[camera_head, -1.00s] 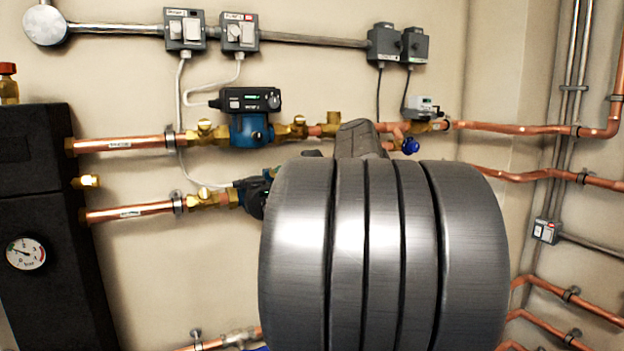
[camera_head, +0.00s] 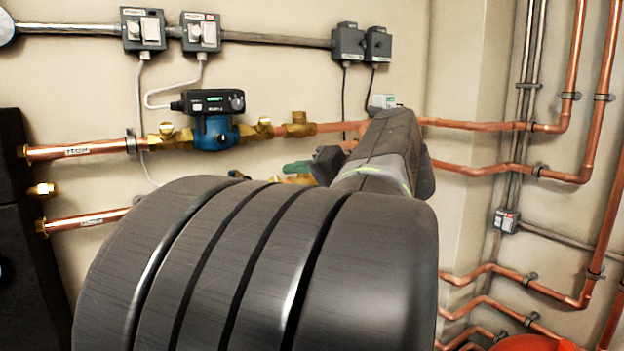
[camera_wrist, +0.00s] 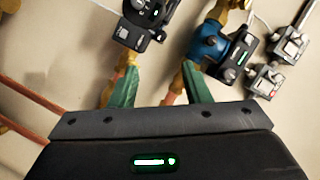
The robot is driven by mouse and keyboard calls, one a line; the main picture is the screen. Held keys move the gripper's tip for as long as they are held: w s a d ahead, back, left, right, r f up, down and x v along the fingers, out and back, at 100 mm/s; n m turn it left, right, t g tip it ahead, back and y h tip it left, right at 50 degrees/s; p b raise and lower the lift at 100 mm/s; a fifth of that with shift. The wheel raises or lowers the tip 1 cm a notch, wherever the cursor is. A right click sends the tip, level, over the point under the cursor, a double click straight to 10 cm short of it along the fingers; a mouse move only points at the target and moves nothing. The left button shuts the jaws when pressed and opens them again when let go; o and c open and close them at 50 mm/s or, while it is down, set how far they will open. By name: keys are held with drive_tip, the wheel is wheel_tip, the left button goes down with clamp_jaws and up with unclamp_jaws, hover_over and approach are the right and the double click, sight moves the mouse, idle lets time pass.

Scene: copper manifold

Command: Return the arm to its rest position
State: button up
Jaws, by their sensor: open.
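My gripper (camera_head: 305,165) shows in the head view just above my large grey arm link, in front of the lower pipe run. In the wrist view its two green fingers (camera_wrist: 160,75) stand apart with nothing between them. The blue-bodied pump (camera_head: 215,132) with a black control head is on the upper copper pipe; it also shows in the wrist view (camera_wrist: 209,48), beyond the right finger. A second black pump head (camera_wrist: 146,20) shows beyond the left finger. My arm hides most of the lower pipe run in the head view.
Grey switch boxes (camera_head: 144,30) and a conduit (camera_head: 275,39) run along the wall above. Copper pipes (camera_head: 560,172) bend around the right corner. A black unit (camera_head: 25,240) stands at left. A red rounded object (camera_head: 535,343) is at bottom right.

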drive_tip(key=b+x, duration=0.1)
drive_tip(key=x, duration=1.2)
drive_tip(key=shift+w+a+b, duration=0.2)
drive_tip(key=shift+a+b, duration=0.15)
drive_tip(key=shift+d, duration=0.1)
drive_tip(key=p+v, duration=0.2)
drive_tip(key=v, duration=1.2)
drive_tip(key=w+a+f+n+t+h+p, duration=0.2)
drive_tip(key=w+a+n+h+p, duration=0.4)
drive_tip(key=a+n, duration=0.3)
drive_tip(key=w+a+p, duration=0.1)
drive_tip(key=a, duration=0.2)
drive_tip(key=shift+w+f+n+t, duration=0.2)
drive_tip(key=shift+w+n+t, duration=0.1)
drive_tip(key=shift+w+n, duration=0.1)
idle(0.3)
